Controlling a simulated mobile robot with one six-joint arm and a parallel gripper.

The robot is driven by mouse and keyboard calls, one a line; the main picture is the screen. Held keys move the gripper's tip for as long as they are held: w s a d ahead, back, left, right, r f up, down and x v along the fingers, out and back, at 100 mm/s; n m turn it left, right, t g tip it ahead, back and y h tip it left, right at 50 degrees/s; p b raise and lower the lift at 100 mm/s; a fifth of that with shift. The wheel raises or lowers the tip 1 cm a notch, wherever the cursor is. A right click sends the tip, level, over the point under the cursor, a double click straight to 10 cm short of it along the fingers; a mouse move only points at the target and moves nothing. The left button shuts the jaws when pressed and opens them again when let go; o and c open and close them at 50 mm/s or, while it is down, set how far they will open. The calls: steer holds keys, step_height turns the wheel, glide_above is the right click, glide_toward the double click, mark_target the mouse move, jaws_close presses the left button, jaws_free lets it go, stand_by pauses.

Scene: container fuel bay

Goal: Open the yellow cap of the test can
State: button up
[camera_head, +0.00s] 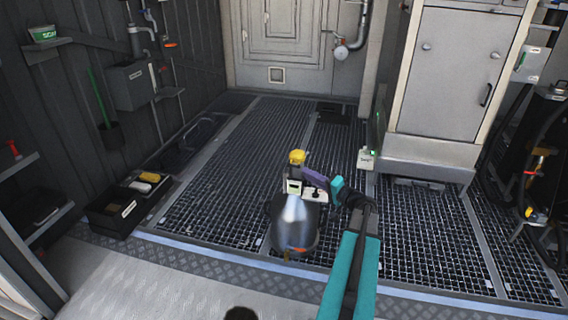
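My arm rises from the lower right in teal, bends, and reaches left toward the cap. My gripper (308,178) is at the purple end of the arm, close to the right and slightly below the cap. Its fingers are too small to make out, and contact with the cap cannot be told.
Dark floor grating (235,165) lies open left of the cap. A black tray (115,212) with a yellow and a white item is at the left. A grey cabinet (455,75) stands at the right. A small white box (365,160) is right of the arm.

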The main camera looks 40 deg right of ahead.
mark_target(296, 159)
steer(key=w+b, duration=0.3)
steer(key=w, duration=1.1)
steer(key=shift+a, duration=0.2)
